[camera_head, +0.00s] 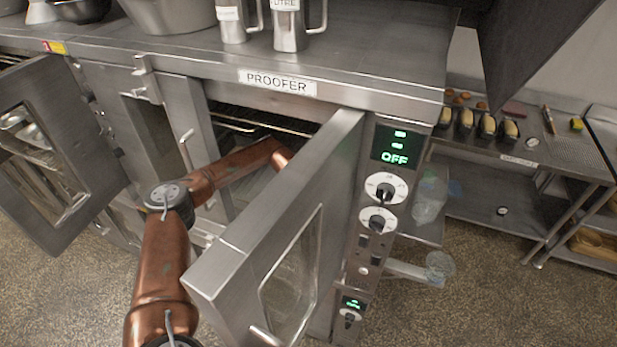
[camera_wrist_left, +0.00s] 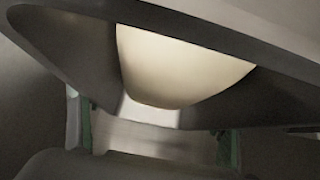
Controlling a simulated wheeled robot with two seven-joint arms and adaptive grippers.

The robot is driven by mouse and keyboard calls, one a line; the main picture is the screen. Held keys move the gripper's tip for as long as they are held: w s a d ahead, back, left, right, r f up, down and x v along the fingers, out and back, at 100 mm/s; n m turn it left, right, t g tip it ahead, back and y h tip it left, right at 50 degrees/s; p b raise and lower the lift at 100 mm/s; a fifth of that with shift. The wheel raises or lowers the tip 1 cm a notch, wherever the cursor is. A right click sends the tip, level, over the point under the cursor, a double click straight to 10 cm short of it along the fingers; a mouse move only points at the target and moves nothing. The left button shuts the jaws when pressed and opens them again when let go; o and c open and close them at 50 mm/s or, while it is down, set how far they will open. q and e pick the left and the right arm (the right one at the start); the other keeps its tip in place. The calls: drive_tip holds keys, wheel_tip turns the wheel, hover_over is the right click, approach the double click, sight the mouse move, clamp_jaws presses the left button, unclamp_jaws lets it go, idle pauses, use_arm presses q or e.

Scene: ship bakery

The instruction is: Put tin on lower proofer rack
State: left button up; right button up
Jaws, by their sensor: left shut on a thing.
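The proofer (camera_head: 340,91) stands ahead in the head view with its door (camera_head: 285,235) swung open. My left arm reaches into the opening, and its gripper is hidden inside there. In the left wrist view, my left gripper (camera_wrist_left: 155,138) is shut on a dark tin (camera_wrist_left: 70,55). The tin holds pale dough (camera_wrist_left: 180,62) and fills the upper part of that view. An upper wire rack (camera_head: 262,122) shows near the top of the opening. The lower rack cannot be made out, nor whether the tin touches it. My right gripper is not in view.
Another open door (camera_head: 50,150) stands at the left. Metal jugs (camera_head: 289,28) and a large pot (camera_head: 170,14) stand on the proofer top. A side table (camera_head: 535,165) at the right bears several small tins (camera_head: 487,124). My arm passes beside the proofer door.

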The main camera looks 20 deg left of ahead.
use_arm(q)
drive_tip(key=shift+f+p, duration=0.45)
drive_tip(key=shift+f, duration=1.05)
drive_tip(key=shift+f, duration=0.1)
drive_tip(key=o, duration=1.9)
drive_tip(key=shift+s+f, duration=0.1)
drive_tip(key=b+v, duration=0.1)
drive_tip(key=v, duration=1.1)
